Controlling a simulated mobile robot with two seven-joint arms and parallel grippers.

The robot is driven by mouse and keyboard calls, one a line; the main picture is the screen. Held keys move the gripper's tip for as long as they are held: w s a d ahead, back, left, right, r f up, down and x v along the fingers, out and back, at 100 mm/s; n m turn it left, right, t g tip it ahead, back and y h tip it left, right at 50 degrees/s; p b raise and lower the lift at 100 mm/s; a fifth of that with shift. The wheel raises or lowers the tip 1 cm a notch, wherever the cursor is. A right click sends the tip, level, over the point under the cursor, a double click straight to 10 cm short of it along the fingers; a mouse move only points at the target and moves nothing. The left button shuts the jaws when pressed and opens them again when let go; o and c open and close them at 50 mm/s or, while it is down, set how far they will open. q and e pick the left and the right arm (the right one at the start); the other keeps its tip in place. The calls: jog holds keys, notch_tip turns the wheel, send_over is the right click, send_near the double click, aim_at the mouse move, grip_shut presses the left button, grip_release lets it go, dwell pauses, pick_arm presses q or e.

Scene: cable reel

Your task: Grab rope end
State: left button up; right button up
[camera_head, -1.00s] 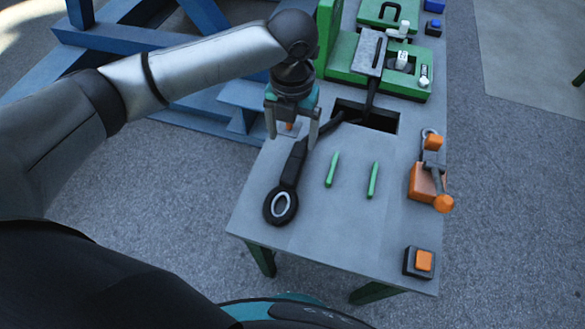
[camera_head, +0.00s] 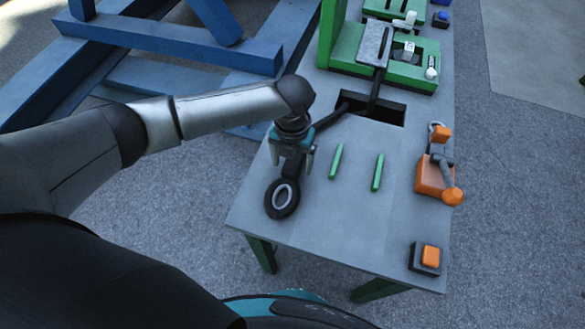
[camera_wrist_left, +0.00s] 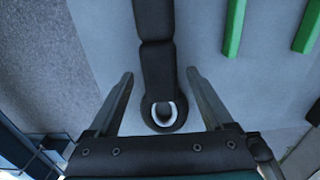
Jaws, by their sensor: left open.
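The black rope end with a round eye and a grey metal ring (camera_head: 283,197) lies on the grey table. In the left wrist view the eye (camera_wrist_left: 164,112) sits between the two fingers, with the thick black sleeve running up from it. My left gripper (camera_head: 293,165) is open above the sleeve, just behind the eye in the head view. Its fingers (camera_wrist_left: 160,95) stand one on each side, with a gap to the rope on both sides. The rope (camera_head: 330,118) runs back to a dark opening in the table. My right gripper is not in view.
Two green pegs (camera_head: 336,161) stand or lie right of the gripper. An orange clamp device (camera_head: 432,176) and an orange button (camera_head: 430,256) sit at the right edge. A green machine (camera_head: 345,50) stands at the back. Blue beams (camera_head: 165,42) are at left.

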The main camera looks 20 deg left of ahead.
pick_arm(q)
jog(key=shift+f, duration=0.35)
jog(key=shift+c, duration=0.2)
grip_shut()
jog(key=shift+w+r, duration=0.1)
jog(key=shift+r, duration=0.05)
dwell(0.8)
